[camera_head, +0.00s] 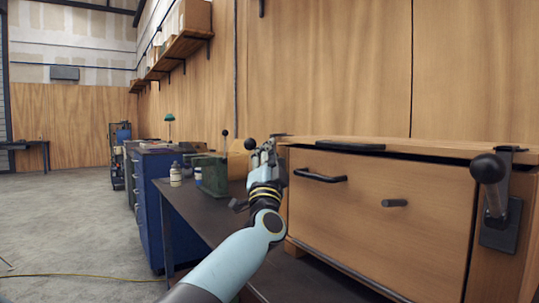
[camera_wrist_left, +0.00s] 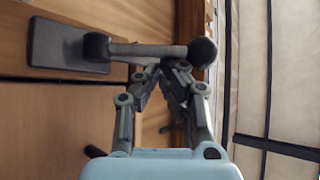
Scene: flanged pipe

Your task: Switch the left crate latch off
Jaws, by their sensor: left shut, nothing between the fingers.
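My left gripper is shut and empty. In the left wrist view its fingertips (camera_wrist_left: 161,72) meet close beside the lever, between the plate and the ball; I cannot tell whether they touch it. The wooden crate (camera_head: 400,240) stands on the dark bench. My right gripper is not in view.
The right latch (camera_head: 490,190) with its black ball is on the crate's right side. A black handle (camera_head: 320,176) and a grey peg (camera_head: 395,203) stick out from the crate front. A green box (camera_head: 211,173) and a small bottle (camera_head: 175,174) stand left on the bench (camera_head: 205,208).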

